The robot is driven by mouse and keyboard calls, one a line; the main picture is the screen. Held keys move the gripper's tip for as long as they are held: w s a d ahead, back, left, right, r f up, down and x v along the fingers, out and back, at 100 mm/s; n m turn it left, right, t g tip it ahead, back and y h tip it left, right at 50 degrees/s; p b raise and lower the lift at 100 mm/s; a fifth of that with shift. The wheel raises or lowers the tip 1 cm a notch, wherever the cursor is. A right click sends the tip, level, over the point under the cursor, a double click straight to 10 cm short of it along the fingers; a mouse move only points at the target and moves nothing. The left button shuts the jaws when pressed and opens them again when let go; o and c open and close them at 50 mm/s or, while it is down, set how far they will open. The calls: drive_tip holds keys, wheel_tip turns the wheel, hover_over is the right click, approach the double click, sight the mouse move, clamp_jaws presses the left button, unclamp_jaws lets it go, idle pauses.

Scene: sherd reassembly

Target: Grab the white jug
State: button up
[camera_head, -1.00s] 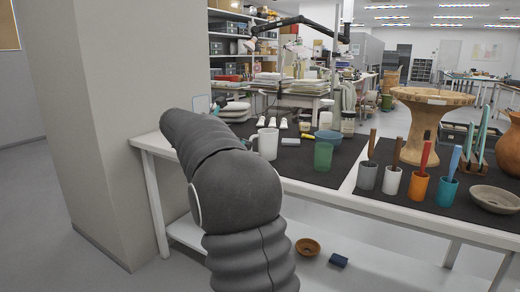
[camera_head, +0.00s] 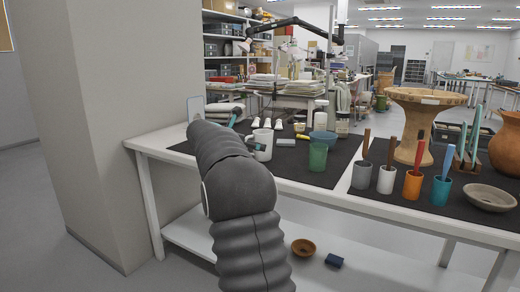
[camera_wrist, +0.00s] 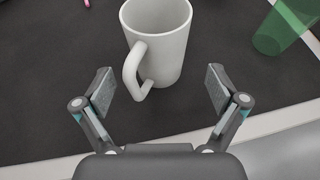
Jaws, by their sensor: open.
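The white jug (camera_head: 263,143) stands upright on the dark mat near the left part of the table, partly hidden by my arm and gripper in the head view. In the wrist view the jug (camera_wrist: 160,45) is just ahead, between the lines of my two fingers, with its handle (camera_wrist: 134,72) toward me and slightly left. My gripper (camera_wrist: 160,88) is open and empty, its pads apart on either side of the handle's near end. No contact with the jug shows.
A green cup (camera_head: 317,157) stands right of the jug; it also shows in the wrist view (camera_wrist: 284,28). Several cups holding tools, including an orange cup (camera_head: 412,184), stand farther right. A grey pillar (camera_head: 95,120) rises at the left.

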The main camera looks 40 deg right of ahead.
drive_tip(key=x, duration=0.4)
drive_tip(key=shift+a+f, duration=0.1)
drive_tip(key=shift+f, duration=0.1)
drive_tip(key=c, duration=1.5)
drive_tip(key=shift+o, duration=0.2)
drive_tip(key=shift+r, duration=0.2)
